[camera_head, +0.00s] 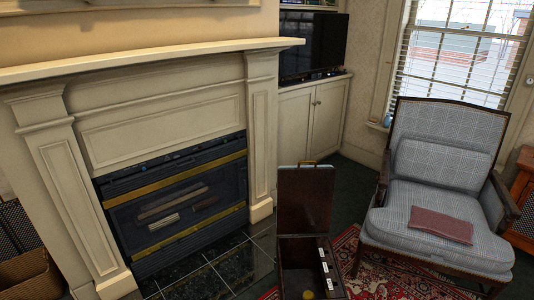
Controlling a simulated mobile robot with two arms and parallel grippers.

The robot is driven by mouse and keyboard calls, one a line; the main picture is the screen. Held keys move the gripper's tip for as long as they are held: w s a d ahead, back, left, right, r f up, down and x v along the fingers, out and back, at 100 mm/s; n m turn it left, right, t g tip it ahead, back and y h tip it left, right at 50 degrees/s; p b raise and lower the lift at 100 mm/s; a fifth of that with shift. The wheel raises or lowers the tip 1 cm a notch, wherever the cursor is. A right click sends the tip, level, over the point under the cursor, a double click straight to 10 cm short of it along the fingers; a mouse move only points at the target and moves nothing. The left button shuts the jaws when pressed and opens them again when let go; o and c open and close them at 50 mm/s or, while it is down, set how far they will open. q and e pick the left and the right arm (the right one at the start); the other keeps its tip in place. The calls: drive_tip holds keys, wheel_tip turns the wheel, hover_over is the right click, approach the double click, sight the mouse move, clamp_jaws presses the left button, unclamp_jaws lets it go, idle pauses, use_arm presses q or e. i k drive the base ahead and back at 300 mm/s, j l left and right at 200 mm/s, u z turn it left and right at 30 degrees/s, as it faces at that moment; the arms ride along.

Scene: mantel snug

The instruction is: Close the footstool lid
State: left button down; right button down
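The footstool (341,277) is a dark brown box low in the middle of the head view, cut off by the bottom edge. Its lid (305,200) stands raised, about upright, at the far side of the box, with a small brass-coloured handle (307,163) at its top edge. The box is open. Inside it show several small white items along the right side and a round yellowish thing (308,294) near the bottom edge. Neither of my grippers shows in this view.
A fireplace (175,200) with a pale mantel stands on the left, with dark hearth tiles (235,265) before it. A grey checked armchair (440,200) holding a reddish-brown folded item (441,225) stands on the right. A patterned red rug (385,280) lies beside the footstool.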

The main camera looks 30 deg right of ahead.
sight(305, 192)
drive_tip(key=l+u, duration=0.3)
drive_tip(key=l, duration=0.2)
drive_tip(key=l+u, duration=0.25)
drive_tip(key=l, duration=0.3)
drive_tip(key=l+u, duration=0.3)
drive_tip(key=l, duration=0.2)
drive_tip(key=k+l+u, duration=0.15)
drive_tip(key=l+u, duration=0.15)
drive_tip(key=l, duration=0.2)
